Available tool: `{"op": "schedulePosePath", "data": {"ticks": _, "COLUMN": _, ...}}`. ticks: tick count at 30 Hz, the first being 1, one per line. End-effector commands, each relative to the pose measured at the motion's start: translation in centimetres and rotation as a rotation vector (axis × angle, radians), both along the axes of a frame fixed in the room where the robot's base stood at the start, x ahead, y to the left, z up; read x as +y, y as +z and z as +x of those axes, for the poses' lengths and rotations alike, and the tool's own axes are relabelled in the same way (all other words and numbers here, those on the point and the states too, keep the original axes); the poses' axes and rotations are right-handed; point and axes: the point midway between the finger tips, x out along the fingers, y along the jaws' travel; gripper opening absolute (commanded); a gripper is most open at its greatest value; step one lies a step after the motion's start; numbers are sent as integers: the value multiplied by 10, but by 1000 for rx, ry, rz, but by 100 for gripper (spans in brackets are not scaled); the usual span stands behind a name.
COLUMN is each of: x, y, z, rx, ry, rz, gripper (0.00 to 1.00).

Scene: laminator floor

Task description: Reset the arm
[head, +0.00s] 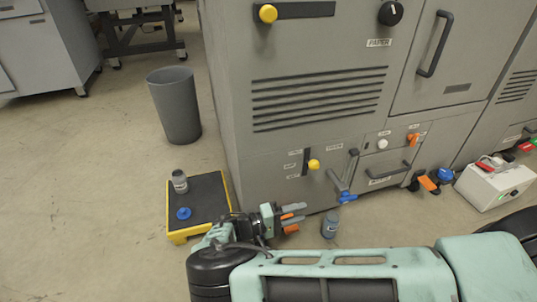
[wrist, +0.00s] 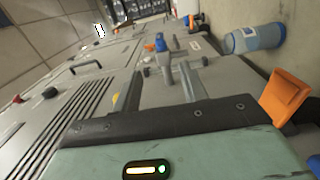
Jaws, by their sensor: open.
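My gripper (head: 297,214) is open and empty in the head view. It is low, close to the front of the grey machine (head: 318,90), with its grey and orange fingers pointing right. The arm reaches it from the left, just beyond my green base, and part of the arm is hidden. A blue-grey bottle (head: 330,224) stands on the floor to the right of the fingertips, apart from them. In the wrist view the machine front (wrist: 110,60) looks tilted, and the bottle (wrist: 258,38) shows at upper right.
A yellow-edged black platform (head: 203,205) left of the gripper bears a grey container (head: 180,181) and a blue knob-like piece (head: 184,213). A grey bin (head: 174,105) stands behind it. A white box (head: 494,184) sits at right. The floor at left is clear.

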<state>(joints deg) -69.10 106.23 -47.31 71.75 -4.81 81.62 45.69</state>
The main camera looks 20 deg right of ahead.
Motion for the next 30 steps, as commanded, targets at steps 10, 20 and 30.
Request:
{"op": "schedulePosePath", "data": {"ticks": 10, "x": -2, "y": 24, "z": -13, "rx": 96, "ry": -133, "rz": 178, "gripper": 43}}
{"op": "schedulePosePath", "data": {"ticks": 20, "x": 25, "y": 84, "z": -59, "rx": 337, "ry": -314, "rz": 656, "gripper": 43}}
{"op": "schedulePosePath", "data": {"ticks": 30, "x": 73, "y": 183, "z": -106, "rx": 513, "ry": -256, "rz": 1128, "gripper": 43}}
